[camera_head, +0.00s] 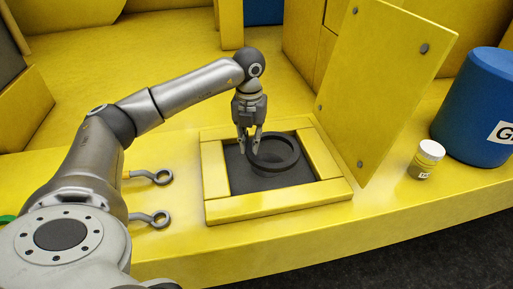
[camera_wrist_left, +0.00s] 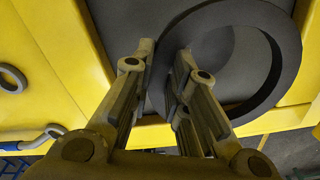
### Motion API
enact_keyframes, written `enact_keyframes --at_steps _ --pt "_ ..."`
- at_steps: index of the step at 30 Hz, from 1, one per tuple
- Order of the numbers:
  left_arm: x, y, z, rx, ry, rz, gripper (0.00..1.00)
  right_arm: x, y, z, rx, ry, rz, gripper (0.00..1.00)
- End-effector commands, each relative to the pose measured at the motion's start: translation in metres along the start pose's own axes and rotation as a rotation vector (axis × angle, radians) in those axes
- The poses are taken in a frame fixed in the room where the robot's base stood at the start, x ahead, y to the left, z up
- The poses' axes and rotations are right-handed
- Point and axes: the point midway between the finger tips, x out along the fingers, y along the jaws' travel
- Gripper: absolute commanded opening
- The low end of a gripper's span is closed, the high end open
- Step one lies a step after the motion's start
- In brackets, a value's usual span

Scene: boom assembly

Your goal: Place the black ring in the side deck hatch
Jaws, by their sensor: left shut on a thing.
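The black ring (camera_head: 281,170) is over the dark recess of the side deck hatch, within its square yellow frame (camera_head: 214,172). My left gripper (camera_head: 250,152) points down and is shut on the ring's left side. In the left wrist view the ring (camera_wrist_left: 290,52) extends right from between the fingertips (camera_wrist_left: 166,52), above the dark hatch floor. A shadow shows on the floor below the ring; I cannot tell whether the ring touches the floor. The hatch lid (camera_head: 385,85) stands open on the right side. My right gripper is not in view.
Two grey eye bolts (camera_head: 160,177) lie on the yellow deck left of the hatch, near my left arm. A small jar with a white lid (camera_head: 427,160) and a blue barrel (camera_head: 485,110) stand to the right. The deck's front edge drops to a dark floor.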

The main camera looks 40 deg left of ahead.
Motion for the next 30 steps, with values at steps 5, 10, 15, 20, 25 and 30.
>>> enact_keyframes --at_steps 5,10,15,20,25,30 --pt "0.015 -0.009 0.011 0.0 0.0 -0.001 0.0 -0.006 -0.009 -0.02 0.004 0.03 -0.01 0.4" --pt "0.029 -0.015 0.019 0.001 0.002 0.001 0.0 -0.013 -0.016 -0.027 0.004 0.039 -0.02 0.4" --pt "0.052 -0.013 0.018 0.001 0.001 0.001 0.0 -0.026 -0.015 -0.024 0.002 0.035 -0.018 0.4" --pt "0.058 -0.014 0.018 0.001 -0.002 -0.001 0.0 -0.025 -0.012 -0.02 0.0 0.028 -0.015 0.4" --pt "0.058 -0.014 0.018 0.001 -0.002 -0.001 0.0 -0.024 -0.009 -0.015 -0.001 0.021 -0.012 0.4" --pt "0.06 -0.013 0.018 0.001 -0.001 0.0 0.28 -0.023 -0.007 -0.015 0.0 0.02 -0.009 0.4"
